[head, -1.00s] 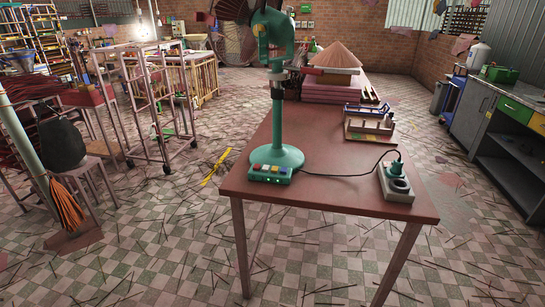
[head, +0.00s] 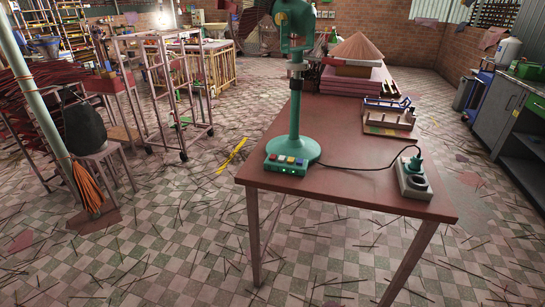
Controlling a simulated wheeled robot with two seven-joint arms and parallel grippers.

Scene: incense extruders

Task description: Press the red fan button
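The green fan (head: 296,105) stands upright on the near left part of the reddish-brown table (head: 352,187). Its head is cut off by the top edge of the head view. On the front of its base is a row of several coloured buttons. The red button (head: 273,157) looks to be the leftmost one, beside a yellow, a blue and a pale one. A small green light shows on the base front. Neither of my grippers is in the head view.
A power strip (head: 413,180) with a green plug sits at the table's right, joined to the fan by a dark cable. A small rack (head: 389,121) and a conical hat (head: 355,49) are farther back. Thin sticks litter the tiled floor before the table.

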